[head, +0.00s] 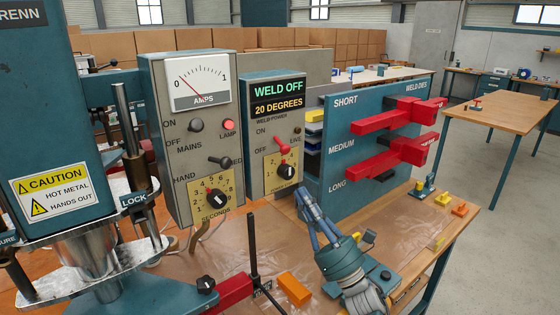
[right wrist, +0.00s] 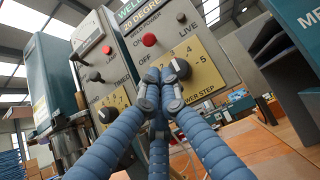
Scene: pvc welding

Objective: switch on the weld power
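The weld power box (head: 257,110) is a grey panel whose display (head: 278,96) reads WELD OFF and 20 DEGREES. Its red-balled weld power lever (head: 284,149) sits beside the ON and OFF marks, tilted down. The red ball also shows in the right wrist view (right wrist: 149,40). Below it is a black power step knob (head: 285,172) on a yellow dial. My right gripper (head: 303,196) has its blue fingers drawn together, with nothing seen held. In the right wrist view its fingertips (right wrist: 165,88) overlap the lower panel near the knob; contact cannot be told. My left gripper is not in view.
The taller AMPS box (head: 160,110) with switches stands left of the power box. A rack (head: 345,130) with red weld dies stands to the right. A blue press with a caution label (head: 50,192) fills the left. An orange block (head: 294,288) lies on the bench.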

